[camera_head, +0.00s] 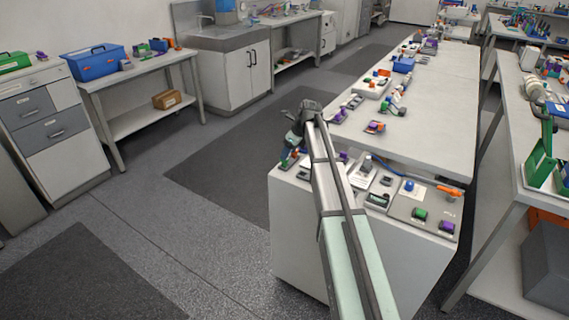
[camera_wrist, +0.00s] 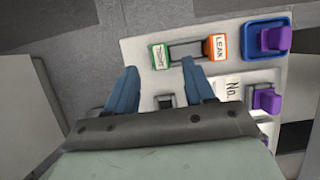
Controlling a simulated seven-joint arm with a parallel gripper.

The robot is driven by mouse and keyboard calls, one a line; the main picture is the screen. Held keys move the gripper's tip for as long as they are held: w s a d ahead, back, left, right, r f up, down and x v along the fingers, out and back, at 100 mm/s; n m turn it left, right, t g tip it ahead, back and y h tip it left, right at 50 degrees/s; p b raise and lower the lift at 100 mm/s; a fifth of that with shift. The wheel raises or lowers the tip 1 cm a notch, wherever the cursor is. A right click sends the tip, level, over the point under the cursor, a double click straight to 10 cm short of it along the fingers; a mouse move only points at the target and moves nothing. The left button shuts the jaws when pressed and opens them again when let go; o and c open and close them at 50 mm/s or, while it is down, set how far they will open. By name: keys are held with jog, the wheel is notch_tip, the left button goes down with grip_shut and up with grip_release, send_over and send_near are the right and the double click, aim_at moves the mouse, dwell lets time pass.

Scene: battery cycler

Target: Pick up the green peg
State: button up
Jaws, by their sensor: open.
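In the wrist view, a green block (camera_wrist: 160,56) with a white printed label sits at the left end of a dark slot on a pale panel. It lies just beyond the gap between my blue fingertips. My gripper (camera_wrist: 160,66) is open and nothing shows between its fingers. In the head view, my gripper (camera_head: 291,157) is at the left edge of the near white bench, partly hidden by my arm. A short green peg (camera_head: 421,214) stands on the grey plate at the bench's right. I cannot tell whether the labelled block is also a peg.
An orange block (camera_wrist: 216,47) marked LEAK sits at the slot's right end. Purple pegs (camera_wrist: 276,39) stand farther right, one in a blue square holder. On the grey plate (camera_head: 405,211) are a blue knob (camera_head: 409,186) and a purple peg (camera_head: 446,227).

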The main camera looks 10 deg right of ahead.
aim_at(284, 163)
jog(key=shift+x, duration=2.65)
jog(key=shift+w+a+r, duration=0.1)
jog(key=shift+w, duration=0.05)
grip_shut()
